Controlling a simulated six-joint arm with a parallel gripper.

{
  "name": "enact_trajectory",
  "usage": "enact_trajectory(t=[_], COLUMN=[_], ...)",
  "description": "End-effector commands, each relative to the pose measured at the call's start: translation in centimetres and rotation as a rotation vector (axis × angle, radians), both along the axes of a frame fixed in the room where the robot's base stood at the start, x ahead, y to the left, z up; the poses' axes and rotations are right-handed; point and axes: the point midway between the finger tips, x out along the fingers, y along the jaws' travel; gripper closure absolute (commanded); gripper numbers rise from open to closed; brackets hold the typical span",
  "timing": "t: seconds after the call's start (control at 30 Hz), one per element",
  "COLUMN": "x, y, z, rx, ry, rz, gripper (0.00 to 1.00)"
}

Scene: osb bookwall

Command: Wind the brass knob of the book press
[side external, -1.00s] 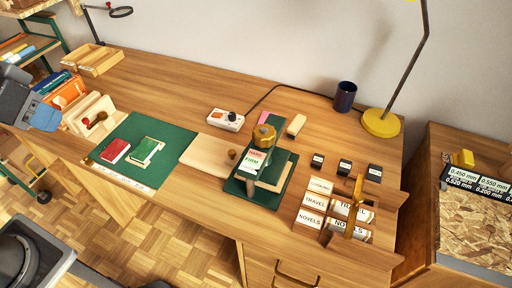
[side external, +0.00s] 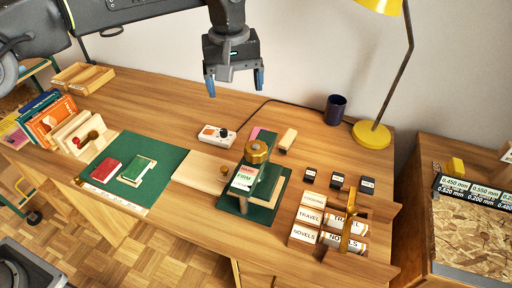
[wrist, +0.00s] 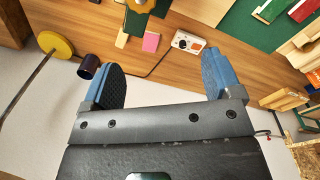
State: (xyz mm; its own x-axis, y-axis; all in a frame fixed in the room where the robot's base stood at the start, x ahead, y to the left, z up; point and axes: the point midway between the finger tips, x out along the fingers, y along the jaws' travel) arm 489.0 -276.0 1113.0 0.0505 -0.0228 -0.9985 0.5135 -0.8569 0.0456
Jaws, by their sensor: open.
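The book press (side external: 268,185) is dark green and stands on the desk right of centre in the side view. Its brass knob (side external: 257,151) sits on top, above a label reading HARD and FIRM. In the wrist view the knob (wrist: 141,5) shows at the top edge, partly cut off. My gripper (side external: 235,88) is open and empty, with blue fingertips pointing down. It hangs in the air above the back of the desk, up and left of the knob and well apart from it. The wrist view shows both blue fingers (wrist: 165,85) spread wide with nothing between them.
A white device (side external: 216,136) with a cable lies behind the press. A yellow lamp (side external: 371,134) and a dark cup (side external: 335,109) stand at the back right. Label blocks and a card rack (side external: 306,217) are right of the press. A green mat (side external: 165,157) with two small books is left.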

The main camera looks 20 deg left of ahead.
Motion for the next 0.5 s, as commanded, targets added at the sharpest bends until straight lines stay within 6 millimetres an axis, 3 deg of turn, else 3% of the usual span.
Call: enact_trajectory(t=[0.03, 0.2, 0.5], x=[0.4, 0.9, 0.9], y=[-1.3, -3.6, -4.0], z=[-1.4, -3.8, -6.5], rx=[0.006, 0.019, 0.024], ry=[0.017, 0.046, 0.055], rz=[0.015, 0.062, 0.074], gripper=[0.16, 0.16, 0.16])
